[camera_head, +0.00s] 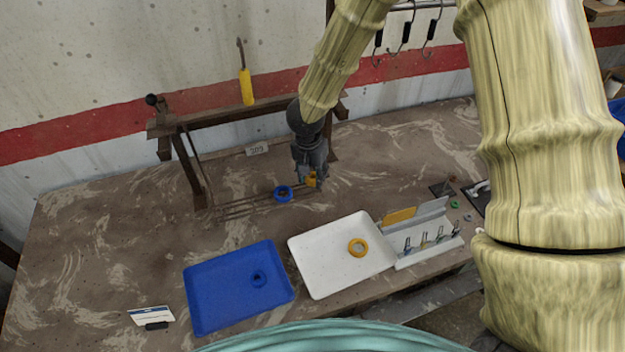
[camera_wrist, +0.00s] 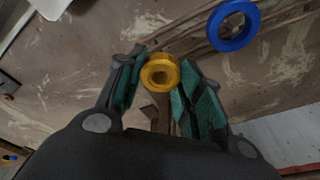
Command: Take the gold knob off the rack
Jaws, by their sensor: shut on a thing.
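The gold knob (camera_wrist: 160,74) is a thick ring with a hole, held between the two finger pads of my gripper (camera_wrist: 158,88) in the wrist view. In the head view my gripper (camera_head: 311,178) is at the right end of the rack's thin rails (camera_head: 250,203), with a bit of the gold knob (camera_head: 312,180) showing between its fingers. I cannot tell whether the knob is still around a rail. A blue ring (camera_head: 283,193) is at the rails left of my gripper; it also shows in the wrist view (camera_wrist: 233,25). The wooden rack frame (camera_head: 190,165) stands behind.
A grey holder with several pegs (camera_head: 430,250) stands right of the white tray. A small card (camera_head: 150,314) is at the front left. The left tabletop is clear.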

